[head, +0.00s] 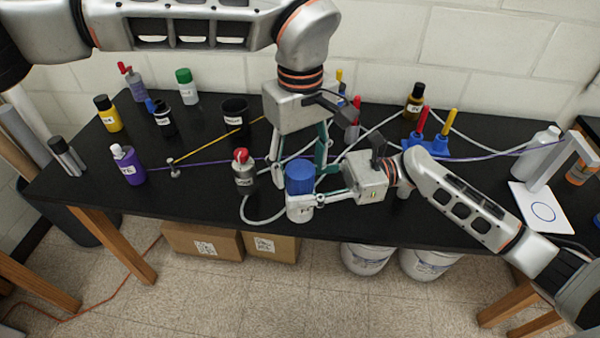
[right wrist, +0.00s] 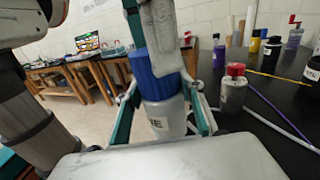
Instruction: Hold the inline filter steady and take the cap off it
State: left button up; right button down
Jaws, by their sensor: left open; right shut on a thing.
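The inline filter (head: 299,212) stands upright near the table's front edge, a white labelled body under a ribbed blue cap (head: 299,177). The cap sits on the body. My right gripper (head: 316,199) comes in from the right and is shut on the white body below the cap. The right wrist view shows the filter body (right wrist: 166,118) between the right fingers and the blue cap (right wrist: 157,75) above. My left gripper (head: 299,162) points down from above, open, with its teal fingers around or beside the cap; whether they touch it I cannot tell.
A grey bottle with a red cap (head: 244,172) stands just left of the filter. A white hose (head: 250,217) curves on the black table (head: 210,205) nearby. Yellow and purple cords cross behind. A blue holder (head: 425,148) with red and yellow handles stands to the right.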

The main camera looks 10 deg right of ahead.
pick_arm(q)
jog(key=shift+r, duration=0.55)
jog(key=shift+c, duration=0.2)
notch_tip(320, 180, up, 2)
jog(key=shift+r+m, duration=0.2)
jog(key=shift+m, duration=0.9)
jog(key=shift+r+m, duration=0.25)
jog(key=shift+m, duration=0.25)
jog(key=shift+f, duration=3.8)
jog(key=c, duration=1.1)
jog(key=shift+n, duration=1.6)
jog(key=shift+c, duration=0.2)
